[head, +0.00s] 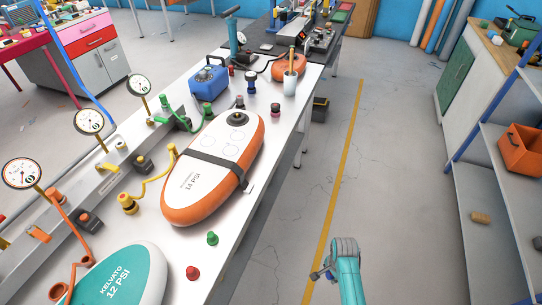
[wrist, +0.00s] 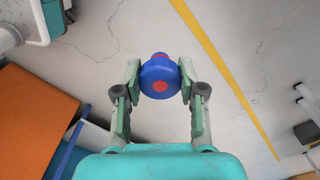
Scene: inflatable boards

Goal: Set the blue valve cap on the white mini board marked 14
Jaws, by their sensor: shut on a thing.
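My gripper (wrist: 160,74) is shut on the blue valve cap (wrist: 148,82), which has a red round centre. In the wrist view the cap sits between the two fingertips, with the grey floor behind it. In the head view my arm's end (head: 345,260) is over the floor, to the right of the bench and apart from it; the cap cannot be made out there. The white mini board marked 14 PSI (head: 193,185), with an orange rim, lies on the bench. A black strap crosses it, and a dark round valve (head: 237,118) is at its far end.
A teal and white board marked 12 PSI (head: 118,283) lies at the near end of the bench (head: 232,210). Green (head: 212,239) and red (head: 193,272) caps stand near the boards. The aisle floor is mostly clear.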

